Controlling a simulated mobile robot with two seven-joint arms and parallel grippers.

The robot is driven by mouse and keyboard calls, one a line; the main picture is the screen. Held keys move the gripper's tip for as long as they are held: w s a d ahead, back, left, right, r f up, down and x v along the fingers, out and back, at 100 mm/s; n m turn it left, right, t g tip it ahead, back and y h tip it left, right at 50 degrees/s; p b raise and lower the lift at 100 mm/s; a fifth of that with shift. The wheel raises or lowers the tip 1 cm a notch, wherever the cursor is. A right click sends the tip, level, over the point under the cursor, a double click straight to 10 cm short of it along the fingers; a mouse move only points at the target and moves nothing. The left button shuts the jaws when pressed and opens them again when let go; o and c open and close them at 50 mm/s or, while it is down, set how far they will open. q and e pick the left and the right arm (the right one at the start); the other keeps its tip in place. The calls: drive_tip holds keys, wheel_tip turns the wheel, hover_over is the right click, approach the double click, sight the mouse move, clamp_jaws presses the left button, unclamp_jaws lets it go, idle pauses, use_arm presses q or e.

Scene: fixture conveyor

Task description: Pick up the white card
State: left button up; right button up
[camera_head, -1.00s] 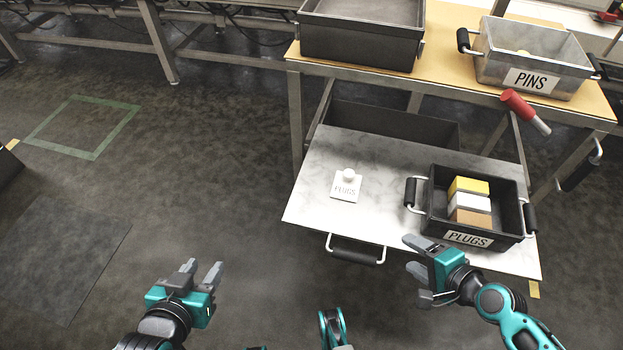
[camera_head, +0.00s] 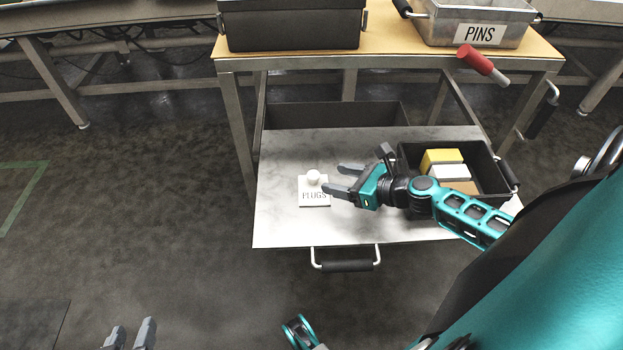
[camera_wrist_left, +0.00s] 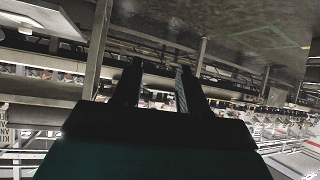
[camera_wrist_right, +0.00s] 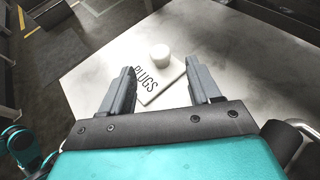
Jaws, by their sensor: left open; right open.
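The white card (camera_head: 314,198) lies on the grey metal shelf, marked PLUGS, with a round white knob (camera_head: 313,177) at its back edge. My right gripper (camera_head: 343,179) is open just to the right of the card in the head view, its fingers pointing at it. In the right wrist view the card (camera_wrist_right: 170,82) lies ahead of and partly between the open fingers (camera_wrist_right: 163,86), its near corner close to the left finger. My left gripper (camera_head: 130,333) is open and empty, low at the left, away from the shelf; its fingers (camera_wrist_left: 155,88) also show in the left wrist view.
The black bin (camera_head: 507,172) with yellow, white and brown blocks stands right on the shelf (camera_head: 285,228), behind my right arm. The shelf's left part is clear.

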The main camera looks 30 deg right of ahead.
sight(315, 175)
drive_tip(key=shift+b+x, duration=1.1)
drive_tip(key=shift+x, duration=2.75)
drive_tip(key=shift+f, duration=0.15)
drive_tip(key=shift+c, duration=0.2)
clamp_jaws()
